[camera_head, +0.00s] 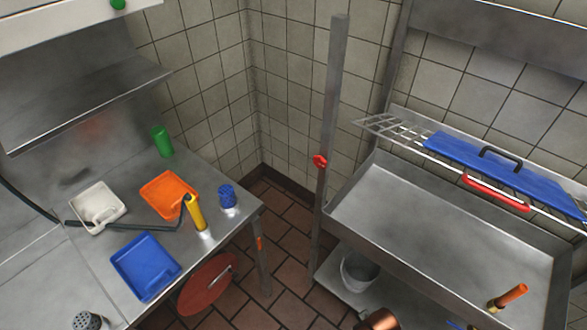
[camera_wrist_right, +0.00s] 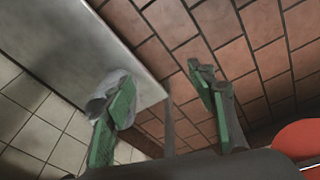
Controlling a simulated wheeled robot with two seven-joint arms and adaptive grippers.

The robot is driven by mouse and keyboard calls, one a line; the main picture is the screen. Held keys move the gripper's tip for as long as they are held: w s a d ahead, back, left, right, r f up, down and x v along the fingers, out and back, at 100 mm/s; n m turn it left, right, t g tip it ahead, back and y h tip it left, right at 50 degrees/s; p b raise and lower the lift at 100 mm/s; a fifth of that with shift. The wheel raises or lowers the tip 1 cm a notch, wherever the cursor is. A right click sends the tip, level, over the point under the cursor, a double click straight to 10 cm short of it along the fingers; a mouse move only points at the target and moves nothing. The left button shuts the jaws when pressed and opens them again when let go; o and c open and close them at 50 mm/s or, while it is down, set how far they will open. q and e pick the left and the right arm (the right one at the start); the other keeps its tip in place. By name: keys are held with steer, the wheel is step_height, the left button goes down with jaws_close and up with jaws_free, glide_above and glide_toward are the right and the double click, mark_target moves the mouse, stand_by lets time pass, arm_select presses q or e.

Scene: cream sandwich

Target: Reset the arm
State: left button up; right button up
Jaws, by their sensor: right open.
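My right gripper (camera_wrist_right: 163,92) shows in the right wrist view, with two green-padded fingers spread apart. Nothing is held between them; tiled floor and a grey surface show behind. Neither gripper shows in the head view. The left gripper is in no view. In the head view a steel table (camera_head: 235,199) stands at the left with a white tray (camera_head: 85,211), an orange tray (camera_head: 160,183), a blue tray (camera_head: 127,262), a yellow bottle (camera_head: 195,213), a green bottle (camera_head: 162,142) and a blue item (camera_head: 227,195).
A steel sink unit (camera_head: 430,230) stands at the right, below a wire rack (camera_head: 400,128) with a blue board (camera_head: 500,163). A bucket (camera_head: 360,272) is on its lower shelf. A red disc (camera_head: 207,285) is below the table. Brown floor (camera_head: 282,238) lies between.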

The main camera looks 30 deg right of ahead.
steer(key=s+a+f+p, duration=0.1)
steer(key=s+f+p, duration=0.15)
steer(key=f, duration=0.75)
steer(key=s+f+p, duration=0.1)
steer(key=s+f, duration=0.3)
steer(key=f, duration=0.7)
arm_select(q)
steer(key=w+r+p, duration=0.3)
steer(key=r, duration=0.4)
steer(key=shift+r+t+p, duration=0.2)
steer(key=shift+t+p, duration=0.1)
steer(key=shift+p, duration=0.1)
arm_select(e)
steer(key=s+f, duration=0.4)
steer(key=s, duration=0.4)
steer(key=s+f+n+g, duration=0.1)
steer(key=s+f, duration=0.4)
steer(key=s, duration=0.4)
steer(key=shift+f+g+y, duration=0.2)
steer(key=shift+g+y, duration=0.1)
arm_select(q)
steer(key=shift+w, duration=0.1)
arm_select(e)
steer(key=shift+a, duration=0.1)
steer(key=shift+c, duration=0.5)
